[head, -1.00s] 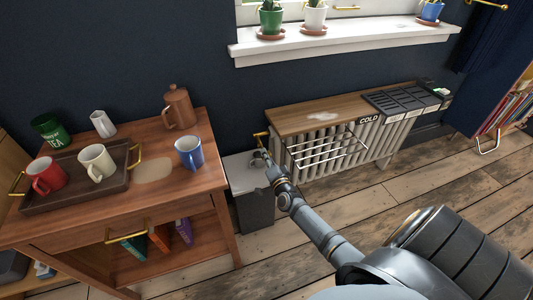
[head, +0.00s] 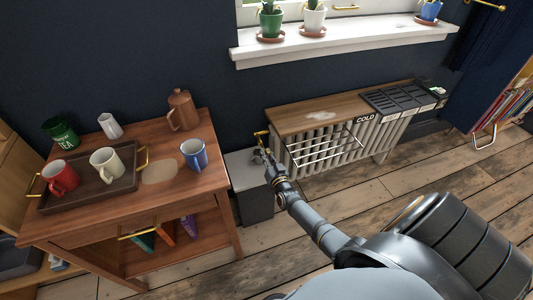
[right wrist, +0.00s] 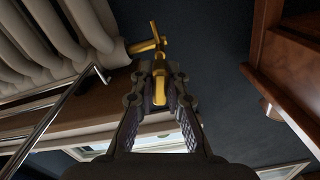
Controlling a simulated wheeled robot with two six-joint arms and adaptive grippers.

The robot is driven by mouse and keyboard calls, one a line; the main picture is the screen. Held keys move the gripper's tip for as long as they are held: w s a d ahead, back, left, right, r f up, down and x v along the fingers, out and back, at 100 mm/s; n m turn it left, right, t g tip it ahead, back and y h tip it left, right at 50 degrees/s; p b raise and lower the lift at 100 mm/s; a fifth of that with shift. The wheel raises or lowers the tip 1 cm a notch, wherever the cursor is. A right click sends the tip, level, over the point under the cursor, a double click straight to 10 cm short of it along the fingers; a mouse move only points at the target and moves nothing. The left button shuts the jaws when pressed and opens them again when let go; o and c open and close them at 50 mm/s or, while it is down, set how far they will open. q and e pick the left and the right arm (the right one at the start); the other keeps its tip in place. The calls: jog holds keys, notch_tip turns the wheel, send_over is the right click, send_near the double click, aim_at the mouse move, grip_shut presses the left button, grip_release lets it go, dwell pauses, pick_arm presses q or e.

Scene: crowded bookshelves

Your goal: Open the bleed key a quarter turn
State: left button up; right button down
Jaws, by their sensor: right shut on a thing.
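The brass bleed key (right wrist: 160,86) sits between the fingers of my right gripper (right wrist: 162,72) in the right wrist view. The gripper is shut on it. A brass fitting (right wrist: 146,46) runs from the key toward the radiator's end. In the head view the brass part (head: 261,134) is small at the radiator's upper left end, with my right gripper (head: 262,154) just below it. The key's exact angle is too small to read there. The white ribbed radiator (head: 395,136) stands against the wall, with a "COLD" label (head: 365,119). My left gripper is out of view.
A wooden shelf (head: 290,118) covers the radiator, and a wire rack (head: 325,152) hangs in front. A grey bin (head: 256,205) stands close below my right gripper. A wooden side table (head: 205,200) with mugs is at left. Open floor lies at right.

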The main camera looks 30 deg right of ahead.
jog(key=shift+n, duration=0.3)
jog(key=c, duration=1.3)
grip_release()
jog(key=shift+c, duration=0.2)
jog(key=v, duration=1.2)
